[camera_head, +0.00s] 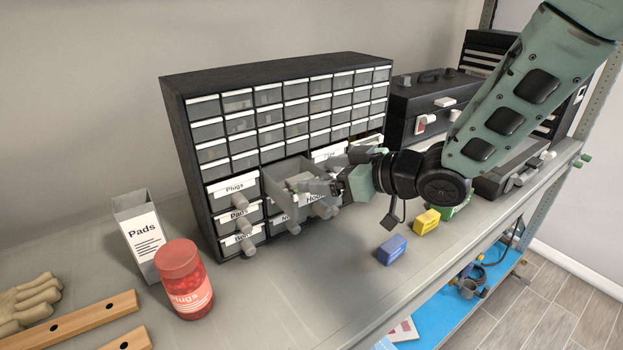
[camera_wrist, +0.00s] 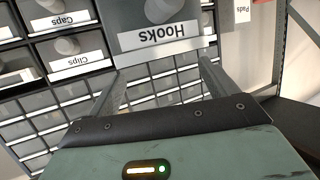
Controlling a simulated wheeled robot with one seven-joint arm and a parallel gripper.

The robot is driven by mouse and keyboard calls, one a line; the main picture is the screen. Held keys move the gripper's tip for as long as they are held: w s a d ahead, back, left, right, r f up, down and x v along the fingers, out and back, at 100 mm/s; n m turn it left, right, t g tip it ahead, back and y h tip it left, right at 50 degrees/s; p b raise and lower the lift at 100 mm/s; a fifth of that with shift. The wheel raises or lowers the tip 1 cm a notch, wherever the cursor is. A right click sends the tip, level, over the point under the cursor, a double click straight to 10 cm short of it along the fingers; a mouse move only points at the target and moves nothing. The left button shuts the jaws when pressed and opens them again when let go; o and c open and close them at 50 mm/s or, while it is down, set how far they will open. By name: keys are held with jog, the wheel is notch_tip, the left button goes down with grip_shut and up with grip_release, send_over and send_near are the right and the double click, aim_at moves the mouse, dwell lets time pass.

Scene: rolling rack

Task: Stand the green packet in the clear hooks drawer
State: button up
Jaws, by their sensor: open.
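The clear hooks drawer (camera_head: 287,183) is pulled out from the cabinet, its inside visible from above in the head view. Its label, "Hooks" (camera_wrist: 165,37), appears upside down in the wrist view, with a round knob beside the label. My gripper (camera_head: 338,184) is at the drawer's front right in the head view. In the wrist view my gripper (camera_wrist: 160,68) has its two fingers spread apart, with nothing held between them. The green packet (camera_head: 449,212) lies on the shelf right of the yellow packet, partly hidden behind my arm.
The black drawer cabinet (camera_head: 171,114) stands against the wall. A yellow packet (camera_head: 426,221) and a blue packet (camera_head: 391,250) lie near the shelf's front. A red jar (camera_head: 183,279), a Pads box (camera_head: 137,235) and wooden bars are at left. Black cases (camera_head: 430,98) stand at right.

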jog(key=b+v, duration=0.1)
jog(key=v, duration=0.6)
jog(key=shift+s+d, duration=0.25)
jog(key=shift+d, duration=0.05)
jog(key=s+d+f+m+g+h, duration=0.1)
jog(key=s+f+g+h, duration=0.1)
jog(key=s, duration=0.6)
jog(key=s+d+f+m+g+h, duration=0.1)
jog(key=s+f+g+h, duration=0.1)
jog(key=s+h, duration=0.3)
jog(key=s+d+f+m+g+h, duration=0.1)
jog(key=s+d+f+g+h, duration=0.1)
jog(key=s, duration=0.9)
jog(key=shift+s+f+m+g+h, duration=0.35)
jog(key=shift+g+h, duration=0.55)
jog(key=shift+h, duration=0.3)
jog(key=shift+w, duration=0.1)
notch_tip(320, 180, down, 5)
jog(key=b, duration=0.5)
jog(key=shift+d, duration=0.1)
